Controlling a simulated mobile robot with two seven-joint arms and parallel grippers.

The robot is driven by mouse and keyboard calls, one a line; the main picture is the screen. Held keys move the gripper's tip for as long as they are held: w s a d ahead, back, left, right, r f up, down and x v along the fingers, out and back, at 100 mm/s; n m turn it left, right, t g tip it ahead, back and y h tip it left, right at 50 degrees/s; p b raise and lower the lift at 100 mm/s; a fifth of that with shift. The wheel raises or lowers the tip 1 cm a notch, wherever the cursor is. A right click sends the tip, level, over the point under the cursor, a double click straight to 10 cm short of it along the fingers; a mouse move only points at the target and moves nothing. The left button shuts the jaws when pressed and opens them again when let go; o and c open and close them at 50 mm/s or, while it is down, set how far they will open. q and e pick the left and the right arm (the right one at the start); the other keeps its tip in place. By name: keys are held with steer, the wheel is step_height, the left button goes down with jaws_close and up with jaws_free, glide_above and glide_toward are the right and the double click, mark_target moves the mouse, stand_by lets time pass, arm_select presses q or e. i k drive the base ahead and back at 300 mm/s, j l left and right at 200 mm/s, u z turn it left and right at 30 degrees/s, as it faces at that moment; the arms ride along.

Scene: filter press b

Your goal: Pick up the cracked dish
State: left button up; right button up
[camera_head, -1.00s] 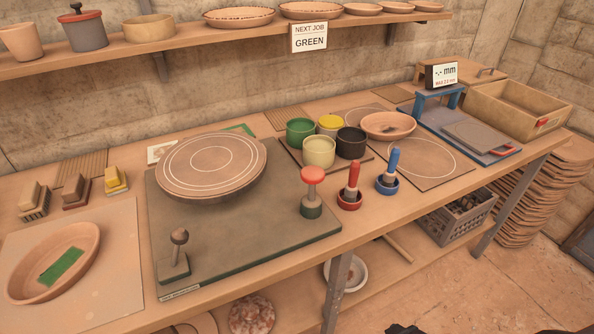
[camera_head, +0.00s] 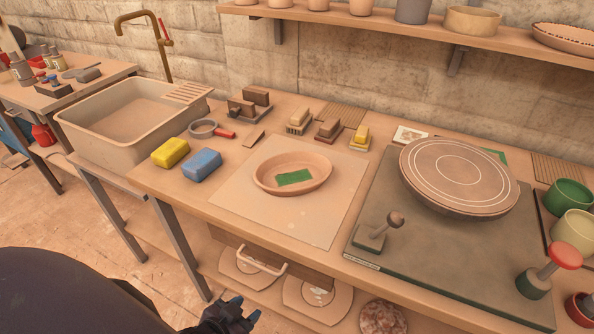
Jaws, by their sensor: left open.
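My left gripper (camera_head: 238,314), dark with blue fingertips, is at the bottom edge, low in front of the bench and well away from the dish. It is open, and nothing shows between its fingers. My right gripper is out of view.
Yellow (camera_head: 170,152) and blue (camera_head: 202,164) sponges and a sink (camera_head: 125,120) are left. Stamp-like blocks (camera_head: 328,130) stand behind. A handled drawer (camera_head: 262,262) is below the bench front.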

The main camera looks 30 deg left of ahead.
mark_target(293, 173)
steer(key=j+u, duration=0.1)
steer(key=j, duration=2.35)
steer(key=k, duration=0.05)
